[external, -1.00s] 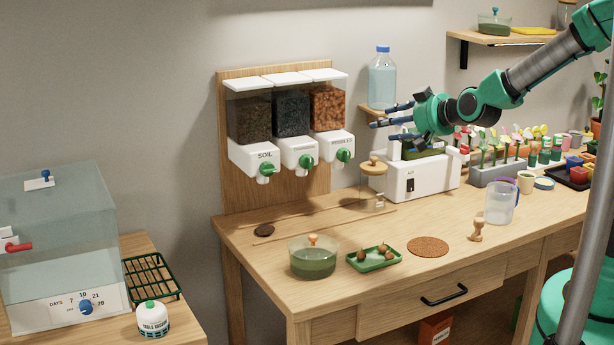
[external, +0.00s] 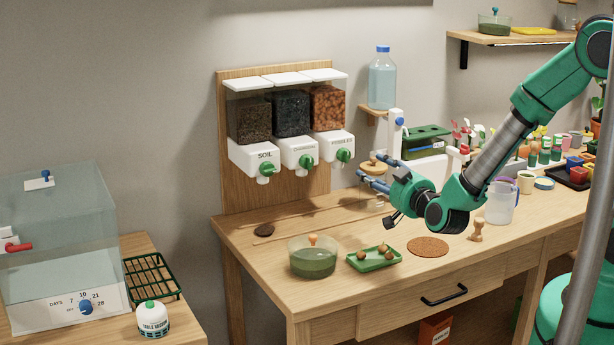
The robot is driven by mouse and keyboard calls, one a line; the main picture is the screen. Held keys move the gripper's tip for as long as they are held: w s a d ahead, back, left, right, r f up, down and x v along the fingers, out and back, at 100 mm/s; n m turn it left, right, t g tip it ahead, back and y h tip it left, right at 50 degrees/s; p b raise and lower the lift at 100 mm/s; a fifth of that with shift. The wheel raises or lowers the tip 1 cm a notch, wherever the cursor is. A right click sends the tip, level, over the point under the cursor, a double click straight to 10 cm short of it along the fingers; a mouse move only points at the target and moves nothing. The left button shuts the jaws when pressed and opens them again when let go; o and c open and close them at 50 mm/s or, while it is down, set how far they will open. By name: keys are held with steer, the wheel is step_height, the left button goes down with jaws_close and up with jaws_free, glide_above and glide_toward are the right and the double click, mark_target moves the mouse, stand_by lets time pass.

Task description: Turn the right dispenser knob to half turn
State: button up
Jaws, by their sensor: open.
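The dispenser has three bins on a wooden back board (external: 227,110). The right bin (external: 329,107) holds orange-brown pebbles, and its green right dispenser knob (external: 345,156) sits on the white front. The middle knob (external: 306,161) and the left soil knob (external: 266,170) are also green. My gripper (external: 367,180) is open and empty, pointing left above the table, to the right of and a little below the right knob. It touches no knob. Its fingers cover part of a glass jar with a wooden lid (external: 372,166).
A green tray with bulbs (external: 374,258), a glass bowl with green contents (external: 312,262) and a cork mat (external: 428,247) lie on the wooden table (external: 270,232). A bottle (external: 382,82) stands on a small shelf behind.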

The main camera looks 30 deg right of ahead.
mark_target(348, 156)
steer(key=shift+w, duration=0.1)
steer(key=w+b, duration=0.2)
steer(key=w, duration=1.1)
steer(key=shift+w+b, duration=0.3)
steer(key=shift+b, duration=0.1)
steer(key=c, duration=1.1)
